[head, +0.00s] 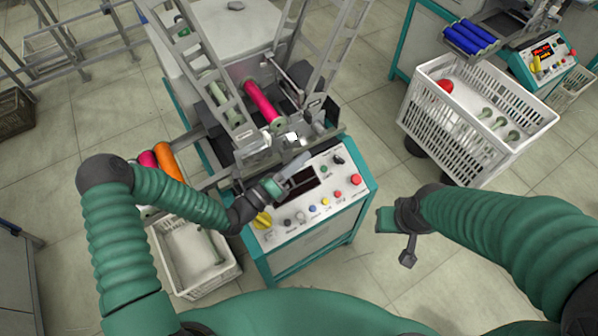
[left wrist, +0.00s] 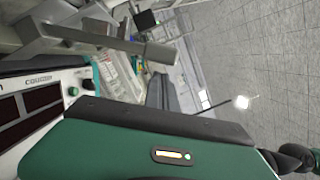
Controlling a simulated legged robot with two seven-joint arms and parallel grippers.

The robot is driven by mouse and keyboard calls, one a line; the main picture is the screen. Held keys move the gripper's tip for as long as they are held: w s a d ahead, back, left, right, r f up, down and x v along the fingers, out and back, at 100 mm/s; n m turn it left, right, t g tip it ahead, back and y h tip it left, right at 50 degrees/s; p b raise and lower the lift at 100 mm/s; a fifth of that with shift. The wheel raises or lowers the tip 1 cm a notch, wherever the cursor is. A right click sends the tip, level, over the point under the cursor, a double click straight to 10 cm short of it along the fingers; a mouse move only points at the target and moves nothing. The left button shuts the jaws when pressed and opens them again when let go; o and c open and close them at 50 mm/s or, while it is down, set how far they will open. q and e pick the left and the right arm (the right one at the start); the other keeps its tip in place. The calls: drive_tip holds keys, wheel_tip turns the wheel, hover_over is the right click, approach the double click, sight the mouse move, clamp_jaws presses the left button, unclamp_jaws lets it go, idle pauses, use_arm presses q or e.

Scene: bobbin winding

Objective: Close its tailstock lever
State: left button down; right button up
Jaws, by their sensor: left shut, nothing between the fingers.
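The winding machine (head: 270,150) stands ahead of me, with a pink bobbin (head: 262,105) lying between its metal frames. Grey metal parts (head: 318,128) sit at the near end of the bobbin. I cannot tell for sure which part is the tailstock lever. My left gripper (head: 303,161) is shut and empty, just above the control panel (head: 310,195) and close to the near side of those metal parts. In the left wrist view a grey metal bar (left wrist: 95,40) of the machine crosses the upper left. My right gripper (head: 386,219) hangs right of the panel, its fingers unclear.
A white crate (head: 425,120) with a red piece and several pale green bobbins stands at the right. Another white crate (head: 185,285) is at the lower left, below orange and pink bobbins (head: 166,160). Open floor lies between the machine and the right crate.

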use_arm(q)
drive_tip(key=shift+w+a+r, duration=0.2)
drive_tip(key=shift+w+a, duration=0.05)
drive_tip(key=shift+a, duration=0.05)
drive_tip(key=shift+r, duration=0.1)
drive_tip(key=w+a+r+n+y+p, duration=0.1)
drive_tip(key=w+a+r+n+p, duration=0.4)
drive_tip(key=w+p, duration=0.4)
drive_tip(key=shift+a+r+n+p, duration=0.4)
drive_tip(key=shift+a+n, duration=0.1)
drive_tip(key=shift+n, duration=0.2)
